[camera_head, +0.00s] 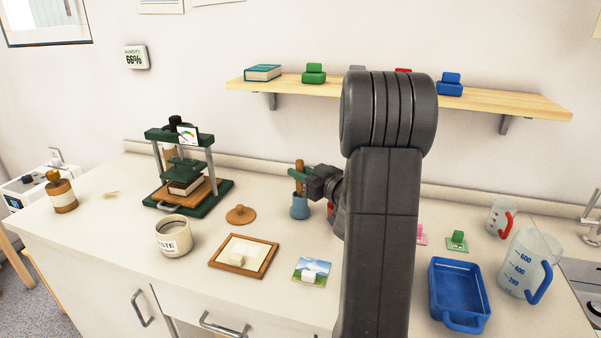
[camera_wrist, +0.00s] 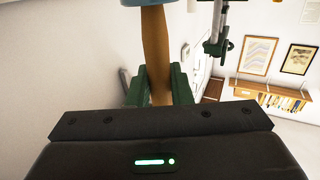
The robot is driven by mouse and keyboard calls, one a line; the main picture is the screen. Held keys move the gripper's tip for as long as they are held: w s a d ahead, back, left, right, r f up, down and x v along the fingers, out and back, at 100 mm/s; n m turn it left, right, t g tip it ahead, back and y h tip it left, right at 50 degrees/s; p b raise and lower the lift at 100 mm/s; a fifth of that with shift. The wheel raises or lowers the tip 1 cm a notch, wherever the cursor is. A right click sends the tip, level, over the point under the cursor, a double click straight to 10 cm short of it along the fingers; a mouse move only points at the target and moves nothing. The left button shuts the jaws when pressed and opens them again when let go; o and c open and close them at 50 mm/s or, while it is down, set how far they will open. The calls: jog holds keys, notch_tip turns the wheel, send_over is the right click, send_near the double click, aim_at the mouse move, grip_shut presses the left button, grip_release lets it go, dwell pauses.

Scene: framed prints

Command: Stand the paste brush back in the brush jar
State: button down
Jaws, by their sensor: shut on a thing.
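The paste brush has a brown wooden handle (camera_head: 299,186) and stands roughly upright. My gripper (camera_head: 300,173) is shut on this handle, coming from the right with its green fingers. In the wrist view the fingers (camera_wrist: 158,82) close on both sides of the handle (camera_wrist: 155,45). The blue brush jar (camera_head: 300,208) stands on the counter directly below my gripper. The handle's lower part meets the jar's rim, and the blue edge (camera_wrist: 140,2) shows at the top of the wrist view. The brush's lower end is hidden, so I cannot tell how deep it sits.
A green press (camera_head: 205,196) stands to the left of the jar, with a wooden knobbed lid (camera_head: 240,214) between. A paste pot (camera_head: 173,237), a wooden frame (camera_head: 243,256) and a picture card (camera_head: 312,271) lie nearer the front. A blue tray (camera_head: 457,319) is at right.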

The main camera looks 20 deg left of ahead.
jog(key=c, duration=1.2)
grip_release()
jog(key=shift+c, duration=0.2)
jog(key=v, duration=0.7)
jog(key=shift+d, duration=0.25)
